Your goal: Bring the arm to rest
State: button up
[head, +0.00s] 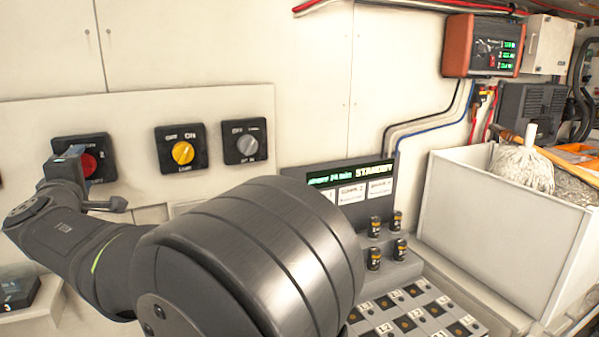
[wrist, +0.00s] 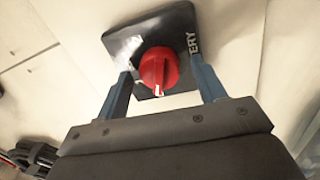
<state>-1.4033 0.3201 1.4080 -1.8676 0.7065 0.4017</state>
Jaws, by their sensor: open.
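My gripper (wrist: 161,72) is open in front of a black switch plate with a red rotary knob (wrist: 157,62) on the wall. In the wrist view its two blue-grey fingers stand either side of the knob, with a visible gap on each side. I cannot tell whether the fingertips reach past the knob's face. The plate's lettering ends in "ERY". In the head view the red knob (head: 88,166) is partly hidden behind my gripper, at the left. My arm extends across the lower left of that view.
A yellow knob (head: 183,153) and a grey knob (head: 246,145) sit to the right on the same panel. A display (head: 375,171) reads "STANDBY", with several small black cylinders before it. A white bin (head: 490,225) stands at right. A dark device (head: 20,290) lies on a ledge lower left.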

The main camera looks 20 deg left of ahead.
jog(key=m+h, duration=0.1)
jog(key=m, duration=0.9)
jog(key=shift+s+r, duration=0.1)
jog(key=shift+o, duration=0.3)
jog(key=o, duration=0.7)
jog(key=shift+o, duration=0.2)
jog(key=s+d+n+g+y, duration=0.1)
jog(key=s+d+n, duration=0.2)
jog(key=d+n, duration=2.75)
jog(key=w+a+m, duration=0.1)
jog(key=w+a, duration=0.4)
jog(key=w, duration=0.2)
jog(key=shift+a, duration=0.2)
